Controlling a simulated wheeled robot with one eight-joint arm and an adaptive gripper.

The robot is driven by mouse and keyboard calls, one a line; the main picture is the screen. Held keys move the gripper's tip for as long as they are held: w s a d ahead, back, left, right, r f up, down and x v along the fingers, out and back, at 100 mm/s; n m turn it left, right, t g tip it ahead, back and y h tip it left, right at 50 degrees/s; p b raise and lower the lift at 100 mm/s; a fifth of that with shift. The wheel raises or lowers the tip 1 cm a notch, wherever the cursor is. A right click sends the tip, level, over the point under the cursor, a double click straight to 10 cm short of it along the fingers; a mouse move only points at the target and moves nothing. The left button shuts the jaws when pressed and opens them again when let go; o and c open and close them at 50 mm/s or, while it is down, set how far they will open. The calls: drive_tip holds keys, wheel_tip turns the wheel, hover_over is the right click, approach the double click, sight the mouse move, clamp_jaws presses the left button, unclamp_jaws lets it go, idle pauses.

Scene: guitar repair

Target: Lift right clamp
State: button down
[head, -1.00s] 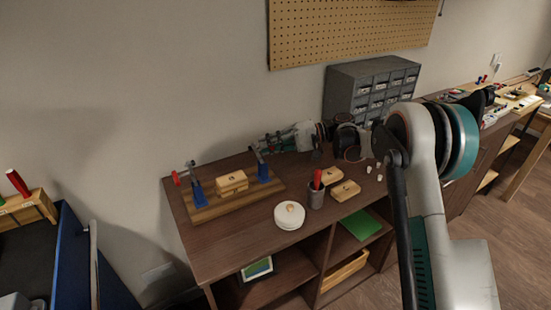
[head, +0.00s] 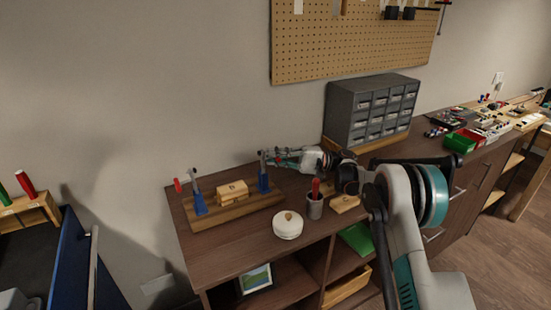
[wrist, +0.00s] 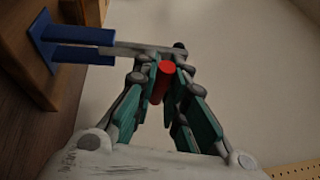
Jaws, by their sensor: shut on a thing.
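The right clamp is a grey metal bar (wrist: 128,49) with a red handle (wrist: 163,72). My gripper (wrist: 162,68) is shut on it, its fingers on both sides of the red handle in the wrist view. The bar's left end is at the two-pronged blue holder (wrist: 85,44); I cannot tell whether it still touches. In the head view my gripper (head: 278,158) reaches in from the right to the top of the blue holder (head: 264,183) at the board's right end. My fingers hide most of the clamp there.
The wooden board (head: 236,209) carries a small wooden box (head: 232,191) and the left clamp with a red handle (head: 177,185) in another blue holder (head: 199,204). A white round jar (head: 288,226) and a grey cup (head: 315,209) stand in front. A drawer cabinet (head: 345,110) is behind.

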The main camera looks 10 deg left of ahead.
drive_tip(key=shift+a+r, duration=0.2)
drive_tip(key=c, duration=1.9)
unclamp_jaws()
drive_tip(key=shift+s+a, duration=0.1)
drive_tip(key=shift+d+f, duration=0.1)
drive_tip(key=shift+d, duration=0.45)
drive_tip(key=v, duration=1.1)
drive_tip(key=shift+w, duration=0.2)
